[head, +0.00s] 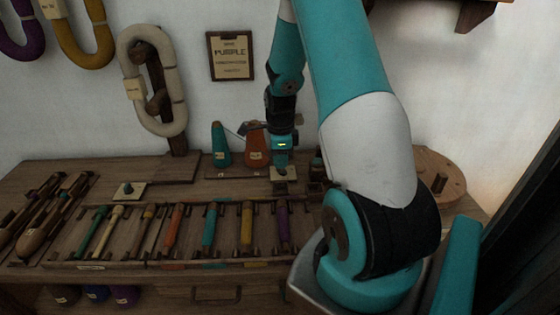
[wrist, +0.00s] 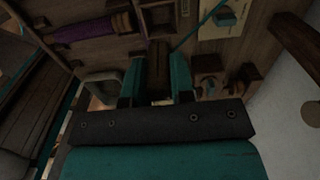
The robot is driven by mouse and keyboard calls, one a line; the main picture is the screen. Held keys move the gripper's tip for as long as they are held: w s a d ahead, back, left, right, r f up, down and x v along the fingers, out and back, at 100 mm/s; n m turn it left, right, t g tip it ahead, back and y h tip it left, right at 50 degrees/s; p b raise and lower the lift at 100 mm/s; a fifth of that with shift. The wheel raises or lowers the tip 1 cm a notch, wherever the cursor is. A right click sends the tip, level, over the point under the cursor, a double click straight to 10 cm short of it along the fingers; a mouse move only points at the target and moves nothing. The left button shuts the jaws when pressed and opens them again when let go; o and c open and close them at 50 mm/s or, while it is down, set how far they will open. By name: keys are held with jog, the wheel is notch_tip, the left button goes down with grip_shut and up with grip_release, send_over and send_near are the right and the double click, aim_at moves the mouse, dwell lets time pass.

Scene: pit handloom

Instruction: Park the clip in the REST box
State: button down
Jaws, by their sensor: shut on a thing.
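My gripper (head: 281,170) is low over the back right part of the wooden bench. In the wrist view its two teal fingers (wrist: 157,82) are closed on a dark brown block, which I take to be the clip (wrist: 159,62). In the head view the clip cannot be made out between the fingers. A small open square box with a pale rim (wrist: 101,87) lies just left of the fingers in the wrist view. No REST lettering is readable, so I cannot tell whether this is the REST box.
A teal cone (head: 220,146) and an orange cone (head: 256,148) stand just left of my gripper. A tray of coloured bobbins (head: 208,228) lies in front. A round wooden piece (head: 440,177) is at the right. A pale plate (wrist: 224,20) shows in the wrist view.

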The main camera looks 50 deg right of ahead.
aim_at(281, 170)
jog(key=shift+f+b, duration=2.45)
jog(key=shift+f, duration=0.25)
jog(key=shift+f+b, duration=0.7)
jog(key=shift+f, duration=0.9)
jog(key=c, duration=0.6)
grip_release()
jog(key=shift+r, duration=0.15)
notch_tip(281, 170, up, 8)
jog(key=p, duration=0.7)
